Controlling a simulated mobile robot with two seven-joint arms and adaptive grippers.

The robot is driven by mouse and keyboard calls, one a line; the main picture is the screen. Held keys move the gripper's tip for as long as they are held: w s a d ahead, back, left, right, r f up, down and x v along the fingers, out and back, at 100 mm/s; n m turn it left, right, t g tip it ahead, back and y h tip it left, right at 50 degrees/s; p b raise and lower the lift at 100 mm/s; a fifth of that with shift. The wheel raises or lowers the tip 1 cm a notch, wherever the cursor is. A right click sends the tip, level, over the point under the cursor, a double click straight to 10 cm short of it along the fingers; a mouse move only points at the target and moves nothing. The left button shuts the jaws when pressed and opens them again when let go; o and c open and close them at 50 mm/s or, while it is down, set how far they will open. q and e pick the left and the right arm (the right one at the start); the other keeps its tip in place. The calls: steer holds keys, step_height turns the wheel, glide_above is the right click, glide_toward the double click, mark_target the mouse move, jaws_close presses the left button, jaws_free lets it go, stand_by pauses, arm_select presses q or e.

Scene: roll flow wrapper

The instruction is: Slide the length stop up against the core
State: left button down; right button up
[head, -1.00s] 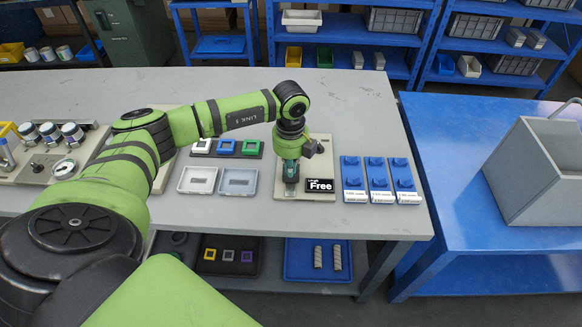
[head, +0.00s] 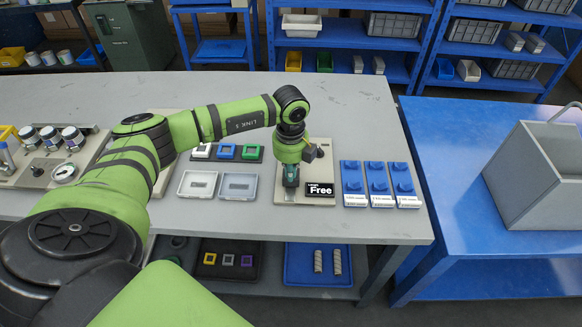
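The beige fixture plate (head: 318,160) stands on the grey table with a black sign (head: 320,189) reading "Free" at its front right. My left gripper (head: 291,190) points straight down over the left part of this plate. Its dark body hides the length stop and the core, so I cannot make out either one. Its fingers are too small and covered to tell whether they are open or shut. A dark knob (head: 319,152) shows at the plate's right. My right gripper is not in view.
Blue blocks with labels (head: 379,180) stand close to the plate's right. Two shallow trays (head: 238,185) lie to its left, with small coloured square frames (head: 226,151) behind them. The table behind the plate is clear.

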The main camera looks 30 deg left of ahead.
arm_select(q)
steer(key=shift+f, duration=0.1)
stand_by(0.3)
steer(key=shift+f+b, duration=0.9)
steer(key=shift+f, duration=0.25)
steer(key=shift+w+a+b, duration=0.35)
steer(key=shift+w+b, duration=0.15)
steer(key=shift+w, duration=0.05)
steer(key=shift+w+a+b, duration=0.3)
steer(key=shift+w+b, duration=0.15)
steer(key=shift+w, duration=0.05)
steer(key=shift+w+a+b, duration=0.2)
steer(key=shift+w+b, duration=0.1)
steer(key=shift+r, duration=0.1)
stand_by(0.5)
stand_by(1.2)
